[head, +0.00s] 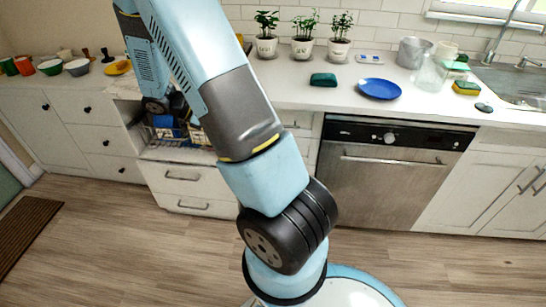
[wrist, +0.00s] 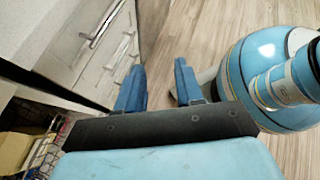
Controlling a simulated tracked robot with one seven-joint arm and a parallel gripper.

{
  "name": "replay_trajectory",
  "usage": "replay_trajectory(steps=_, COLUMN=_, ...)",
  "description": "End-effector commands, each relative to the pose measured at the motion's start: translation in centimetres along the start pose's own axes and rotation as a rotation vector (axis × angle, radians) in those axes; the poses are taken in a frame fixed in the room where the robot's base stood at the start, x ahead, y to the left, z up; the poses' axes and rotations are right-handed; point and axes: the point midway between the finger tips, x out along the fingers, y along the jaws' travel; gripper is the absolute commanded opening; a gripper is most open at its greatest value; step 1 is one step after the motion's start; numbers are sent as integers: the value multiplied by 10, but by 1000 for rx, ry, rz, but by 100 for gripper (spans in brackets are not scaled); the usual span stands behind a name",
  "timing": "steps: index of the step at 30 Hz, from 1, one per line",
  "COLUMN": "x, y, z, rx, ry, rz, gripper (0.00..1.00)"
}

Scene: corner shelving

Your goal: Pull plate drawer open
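White drawers with metal bar handles stand under the counter, left of the dishwasher in the head view: an upper drawer (head: 183,178) and a lower drawer (head: 195,207). Both look shut. No label shows which is the plate drawer. In the wrist view, drawer fronts with a long metal handle (wrist: 107,24) lie at upper left, beyond my fingers. My gripper (wrist: 158,82) is open, its two blue fingers apart with only floor between them. It touches no handle.
A wire basket (head: 172,135) with blue and yellow things sits in an opening above the drawers; it also shows at lower left in the wrist view (wrist: 45,150). A dishwasher (head: 385,175) stands to the right. The wooden floor (head: 130,245) in front is clear.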

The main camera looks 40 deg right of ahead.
Motion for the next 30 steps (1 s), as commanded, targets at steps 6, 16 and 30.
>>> replay_trajectory(steps=6, x=35, y=30, z=-32, rx=-218, ry=-172, rz=-36, gripper=36)
replay_trajectory(steps=16, x=92, y=68, z=-82, rx=-549, ry=-425, rz=-101, gripper=36)
replay_trajectory(steps=30, x=181, y=101, z=-156, rx=-1008, ry=-769, rz=-216, gripper=36)
